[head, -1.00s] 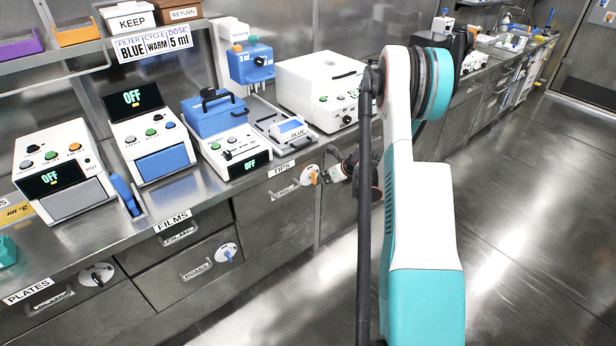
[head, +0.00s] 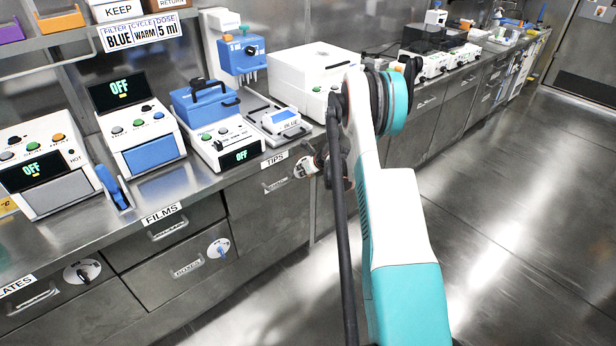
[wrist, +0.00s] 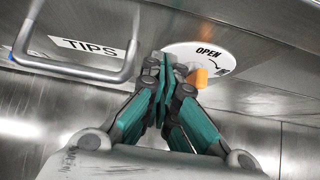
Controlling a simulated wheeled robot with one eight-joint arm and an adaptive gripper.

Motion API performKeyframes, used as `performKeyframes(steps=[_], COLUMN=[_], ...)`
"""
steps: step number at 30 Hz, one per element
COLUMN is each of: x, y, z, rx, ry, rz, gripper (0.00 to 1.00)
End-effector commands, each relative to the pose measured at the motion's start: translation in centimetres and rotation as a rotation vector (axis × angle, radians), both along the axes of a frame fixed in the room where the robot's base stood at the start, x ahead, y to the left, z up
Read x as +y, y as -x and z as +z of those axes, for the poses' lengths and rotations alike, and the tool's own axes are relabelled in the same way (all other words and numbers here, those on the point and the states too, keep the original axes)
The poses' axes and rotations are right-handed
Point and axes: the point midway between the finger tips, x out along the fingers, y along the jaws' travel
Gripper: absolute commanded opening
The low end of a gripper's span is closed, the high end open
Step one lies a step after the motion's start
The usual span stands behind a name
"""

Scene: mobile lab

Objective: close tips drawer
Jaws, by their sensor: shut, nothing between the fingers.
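A round white dial (wrist: 190,50) marked OPEN, with an orange knob (wrist: 200,78), is just right of the fingertips. My gripper (wrist: 166,72) is shut and empty, with its green-sided fingers in front of the dial's left part. Contact cannot be told. In the head view my arm hides most of the gripper.
The films drawer (head: 165,232) and another drawer with a dial (head: 218,247) are to the left. The steel counter above holds several lab devices, including a blue-and-white one (head: 215,120). The floor (head: 500,230) at right is clear.

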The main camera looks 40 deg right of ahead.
Motion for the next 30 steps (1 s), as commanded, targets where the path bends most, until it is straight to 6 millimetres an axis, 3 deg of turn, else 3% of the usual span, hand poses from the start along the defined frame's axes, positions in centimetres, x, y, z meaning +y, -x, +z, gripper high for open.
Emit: performKeyframes(steps=[14, 21, 30], x=[0.1, 0.2, 0.1], y=[-0.7, -3.2, -3.2], z=[0.1, 0.1, 0.1], rx=[0.0, 0.0, 0.0], ry=[0.0, -0.001, -0.001], rz=[0.001, 0.001, 0.001], gripper=[0.0, 0.0, 0.0])
